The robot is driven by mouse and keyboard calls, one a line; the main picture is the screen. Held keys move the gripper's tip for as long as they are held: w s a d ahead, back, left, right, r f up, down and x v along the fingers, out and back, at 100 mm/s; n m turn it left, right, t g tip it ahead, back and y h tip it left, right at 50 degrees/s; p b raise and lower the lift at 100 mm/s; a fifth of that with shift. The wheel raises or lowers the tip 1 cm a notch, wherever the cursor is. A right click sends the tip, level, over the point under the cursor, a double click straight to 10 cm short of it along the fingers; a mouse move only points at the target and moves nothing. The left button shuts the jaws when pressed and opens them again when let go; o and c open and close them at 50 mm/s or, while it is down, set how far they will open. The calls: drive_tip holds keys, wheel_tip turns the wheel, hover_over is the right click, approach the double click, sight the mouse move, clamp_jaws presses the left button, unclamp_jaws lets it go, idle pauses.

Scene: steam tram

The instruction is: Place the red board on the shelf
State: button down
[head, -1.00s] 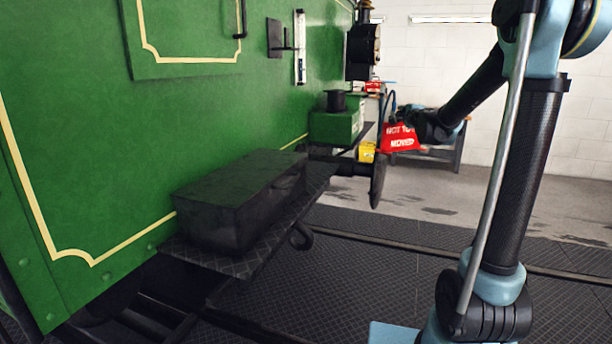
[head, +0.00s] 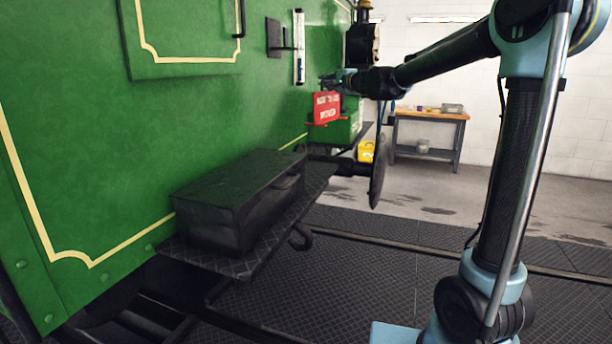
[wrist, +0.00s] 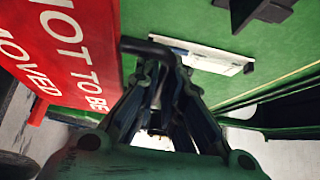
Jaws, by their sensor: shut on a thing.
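The red board (head: 326,107) with white lettering hangs from my gripper (head: 333,82), close to the tram's green side. In the wrist view the red board (wrist: 70,50) fills the upper left, its lettering sideways. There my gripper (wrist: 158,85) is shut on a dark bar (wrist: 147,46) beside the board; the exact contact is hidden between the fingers. A bench at the back has a wooden top (head: 436,114) and a lower shelf (head: 425,153). I cannot tell whether this is the shelf meant.
A green box (head: 345,131) stands just behind the board on the tram's front ledge. A black box (head: 240,200) sits on the nearer footplate. A round buffer (head: 377,165) sticks out nearby. A white strip (head: 299,47) is on the green wall. The floor at right is clear.

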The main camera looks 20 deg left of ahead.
drive_tip(key=s+a+n+g+y, duration=0.2)
drive_tip(key=s+a, duration=0.1)
drive_tip(key=a, duration=0.3)
wheel_tip(320, 180, down, 20)
drive_tip(key=s+a, duration=0.1)
drive_tip(key=s, duration=0.1)
drive_tip(key=shift+a+g, duration=0.25)
drive_tip(key=shift+g, duration=0.05)
drive_tip(key=shift+f, duration=0.15)
idle(0.3)
drive_tip(key=c, duration=1.8)
unclamp_jaws()
drive_tip(key=shift+o, duration=0.5)
drive_tip(key=v, duration=1.2)
